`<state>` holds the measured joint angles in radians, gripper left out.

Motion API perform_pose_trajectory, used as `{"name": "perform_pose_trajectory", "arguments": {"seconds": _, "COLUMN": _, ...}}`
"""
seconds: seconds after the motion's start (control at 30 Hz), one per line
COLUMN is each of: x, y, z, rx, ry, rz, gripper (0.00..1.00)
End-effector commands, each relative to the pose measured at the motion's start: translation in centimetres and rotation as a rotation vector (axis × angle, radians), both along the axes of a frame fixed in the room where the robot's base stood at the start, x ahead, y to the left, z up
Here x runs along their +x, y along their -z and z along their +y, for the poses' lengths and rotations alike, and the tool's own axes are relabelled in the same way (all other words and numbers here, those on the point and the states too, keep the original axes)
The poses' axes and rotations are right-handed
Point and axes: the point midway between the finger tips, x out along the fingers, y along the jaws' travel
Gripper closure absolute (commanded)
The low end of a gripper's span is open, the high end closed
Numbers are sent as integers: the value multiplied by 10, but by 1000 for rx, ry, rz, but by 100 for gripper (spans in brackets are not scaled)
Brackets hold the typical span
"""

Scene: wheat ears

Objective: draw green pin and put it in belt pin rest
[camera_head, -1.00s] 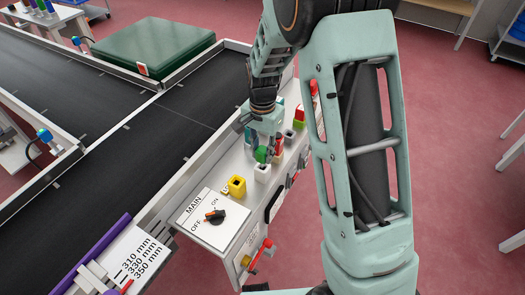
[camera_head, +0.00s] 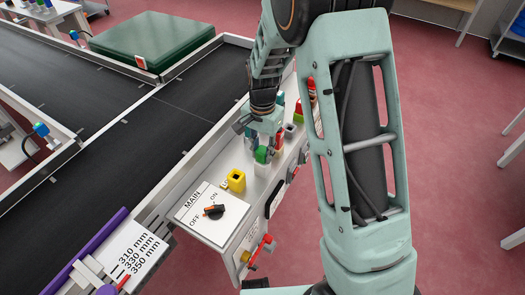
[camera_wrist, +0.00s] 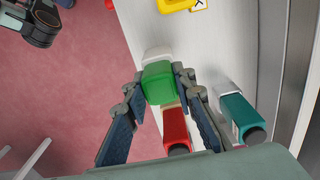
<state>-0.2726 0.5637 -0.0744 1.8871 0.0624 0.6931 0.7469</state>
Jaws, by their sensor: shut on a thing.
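The green pin (camera_wrist: 158,83) is a green block between the fingers of my gripper (camera_wrist: 160,92) in the wrist view. My gripper is shut on it. In the head view the green pin (camera_head: 262,155) shows below my gripper (camera_head: 264,143), right above a white holder (camera_head: 262,169). The white holder (camera_wrist: 157,54) also shows just beyond the pin in the wrist view. I cannot tell whether the pin still sits in it. I cannot tell which holder is the belt pin rest.
A red pin (camera_wrist: 176,132) and a teal pin (camera_wrist: 240,115) stand close beside my fingers. A MAIN switch (camera_head: 214,211) is at the panel's near end. The dark belt (camera_head: 130,160) runs along the left. Red and green parts crowd the panel behind my gripper.

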Motion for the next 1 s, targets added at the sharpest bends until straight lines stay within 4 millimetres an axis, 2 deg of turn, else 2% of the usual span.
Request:
{"name": "perform_pose_trajectory", "arguments": {"seconds": 0.17, "x": 0, "y": 6, "z": 0, "rx": 0, "ry": 0, "rz": 0, "gripper": 100}}
{"name": "perform_pose_trajectory", "arguments": {"seconds": 0.2, "x": 0, "y": 5, "z": 0, "rx": 0, "ry": 0, "rz": 0, "gripper": 72}}
{"name": "perform_pose_trajectory", "arguments": {"seconds": 0.37, "x": 0, "y": 5, "z": 0, "rx": 0, "ry": 0, "rz": 0, "gripper": 56}}
{"name": "perform_pose_trajectory", "arguments": {"seconds": 0.63, "x": 0, "y": 4, "z": 0, "rx": 0, "ry": 0, "rz": 0, "gripper": 56}}
{"name": "perform_pose_trajectory", "arguments": {"seconds": 0.73, "x": 0, "y": -3, "z": 0, "rx": 0, "ry": 0, "rz": -1, "gripper": 56}}
{"name": "perform_pose_trajectory", "arguments": {"seconds": 0.87, "x": 1, "y": -24, "z": 0, "rx": 1, "ry": 0, "rz": -4, "gripper": 56}}
{"name": "perform_pose_trajectory", "arguments": {"seconds": 1.0, "x": 2, "y": -54, "z": 0, "rx": 2, "ry": 1, "rz": -6, "gripper": 56}}
